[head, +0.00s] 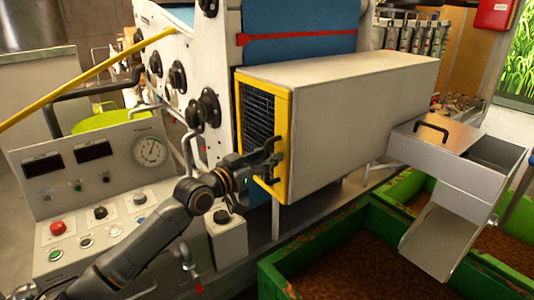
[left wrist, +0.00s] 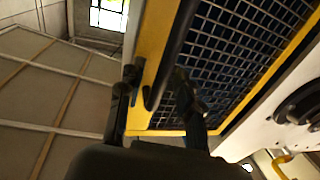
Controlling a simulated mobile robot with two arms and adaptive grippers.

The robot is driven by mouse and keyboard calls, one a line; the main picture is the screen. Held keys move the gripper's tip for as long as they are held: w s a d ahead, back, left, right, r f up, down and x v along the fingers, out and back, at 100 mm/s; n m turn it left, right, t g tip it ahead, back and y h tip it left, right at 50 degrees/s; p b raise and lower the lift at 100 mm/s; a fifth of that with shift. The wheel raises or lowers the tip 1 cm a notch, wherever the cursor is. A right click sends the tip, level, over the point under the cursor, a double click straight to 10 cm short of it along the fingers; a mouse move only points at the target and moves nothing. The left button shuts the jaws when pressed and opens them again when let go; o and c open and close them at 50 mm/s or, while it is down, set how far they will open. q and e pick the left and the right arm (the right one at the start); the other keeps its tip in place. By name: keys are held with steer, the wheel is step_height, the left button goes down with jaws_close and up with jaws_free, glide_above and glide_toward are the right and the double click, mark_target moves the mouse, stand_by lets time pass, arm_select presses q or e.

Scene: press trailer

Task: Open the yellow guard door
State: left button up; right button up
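The yellow guard door (head: 284,104) is a yellow frame around dark wire mesh on the end of a long beige box. It looks closed against the box. It also shows close up in the left wrist view (left wrist: 157,40). A black bar handle (left wrist: 174,50) runs along its frame. My left gripper (head: 270,158) is at the door's lower part, by the handle. In the left wrist view its two dark fingers (left wrist: 157,80) stand apart, one on each side of the handle's end; I cannot tell whether they touch it. My right gripper is not in view.
The beige box (head: 350,100) extends right of the door. A metal chute (head: 450,205) and green bins (head: 345,260) stand at right. A machine with black knobs (head: 178,75) is behind.

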arm_select(q)
jaws_close()
stand_by(0.4)
